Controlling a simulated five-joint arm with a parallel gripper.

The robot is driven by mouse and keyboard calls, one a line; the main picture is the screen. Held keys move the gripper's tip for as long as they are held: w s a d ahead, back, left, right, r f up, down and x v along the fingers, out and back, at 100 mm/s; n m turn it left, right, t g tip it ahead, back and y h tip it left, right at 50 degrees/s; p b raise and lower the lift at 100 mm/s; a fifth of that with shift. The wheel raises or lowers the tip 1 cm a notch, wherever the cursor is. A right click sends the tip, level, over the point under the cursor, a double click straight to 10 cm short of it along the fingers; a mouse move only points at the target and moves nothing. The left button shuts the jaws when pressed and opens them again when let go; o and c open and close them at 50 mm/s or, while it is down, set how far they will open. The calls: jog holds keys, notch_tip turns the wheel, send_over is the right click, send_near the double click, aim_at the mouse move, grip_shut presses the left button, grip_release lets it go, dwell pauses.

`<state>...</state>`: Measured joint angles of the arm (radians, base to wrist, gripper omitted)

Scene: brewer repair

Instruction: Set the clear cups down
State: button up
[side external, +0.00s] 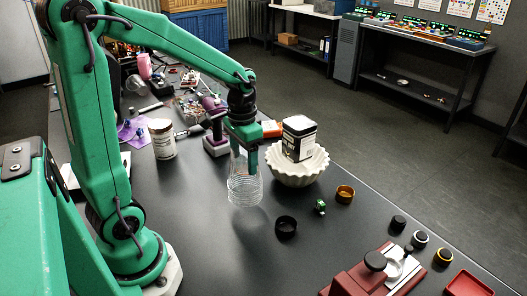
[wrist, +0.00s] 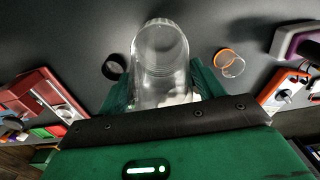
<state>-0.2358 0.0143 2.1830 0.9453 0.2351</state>
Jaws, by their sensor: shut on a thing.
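My gripper (side external: 246,160) points down over the dark table and is shut on the clear cups (side external: 244,188). They look like a ridged, nested stack, upright below the jaws. Their base is at or close to the table top; I cannot tell whether it touches. In the wrist view the clear cups (wrist: 160,62) fill the middle between the green jaws (wrist: 163,92). How many cups there are is unclear.
A black ring (side external: 286,227), amber ring (side external: 345,194) and small green part (side external: 320,207) lie nearby. A jar (side external: 162,139) stands left; the red machine (side external: 375,278) is front right.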

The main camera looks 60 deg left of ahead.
jog(key=shift+w+a+f, duration=0.15)
jog(key=shift+a+f, duration=0.15)
jog(key=shift+a, duration=0.2)
jog(key=shift+f, duration=2.1)
jog(key=o, duration=1.3)
jog(key=shift+c, duration=0.2)
notch_tip(320, 180, up, 12)
jog(key=shift+r, duration=0.15)
